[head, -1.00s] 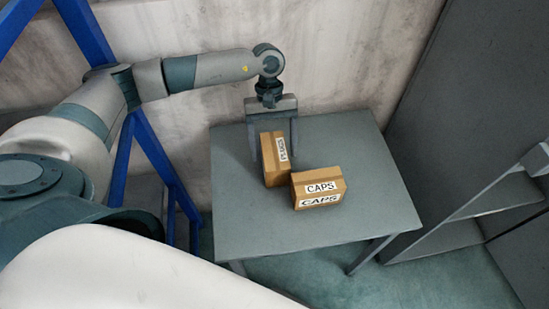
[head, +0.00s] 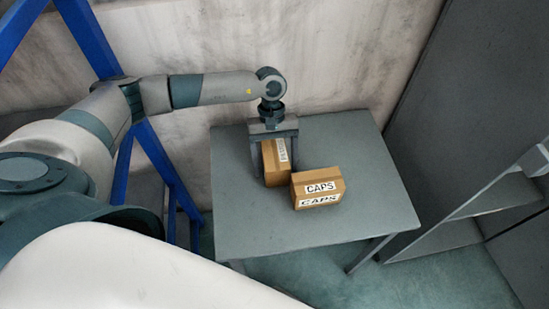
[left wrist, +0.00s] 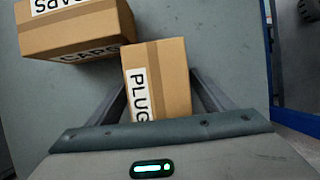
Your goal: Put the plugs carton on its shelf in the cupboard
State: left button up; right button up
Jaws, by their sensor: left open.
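The plugs carton (head: 271,166) is a brown box with a white label, standing on the grey table. It also shows in the left wrist view (left wrist: 170,85), where its label reads PLUG. My left gripper (head: 272,165) points down over it, open, with one finger on each side of the carton. I cannot tell whether the fingers touch it. The cupboard (head: 481,192) stands at the right, with grey shelves partly in view. My right gripper is not in view.
The caps carton (head: 318,188) sits right beside the plugs carton, nearer the front; it also shows in the left wrist view (left wrist: 75,30). The table (head: 355,160) is clear on its right side. A blue frame (head: 160,160) stands at the left, and a wall behind.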

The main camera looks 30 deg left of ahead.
pick_arm(q)
jog(key=shift+f+b, duration=0.25)
jog(key=shift+b, duration=0.4)
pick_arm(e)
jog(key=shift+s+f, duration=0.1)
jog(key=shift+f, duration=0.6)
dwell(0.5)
pick_arm(q)
jog(key=c, duration=1.6)
jog(key=shift+o, duration=0.2)
jog(key=shift+r, duration=0.1)
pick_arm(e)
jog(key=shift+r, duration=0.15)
pick_arm(q)
jog(key=shift+r+p, duration=0.4)
jog(key=shift+p, duration=0.5)
notch_tip(320, 180, up, 18)
jog(key=p, duration=0.4)
jog(key=shift+f, duration=0.2)
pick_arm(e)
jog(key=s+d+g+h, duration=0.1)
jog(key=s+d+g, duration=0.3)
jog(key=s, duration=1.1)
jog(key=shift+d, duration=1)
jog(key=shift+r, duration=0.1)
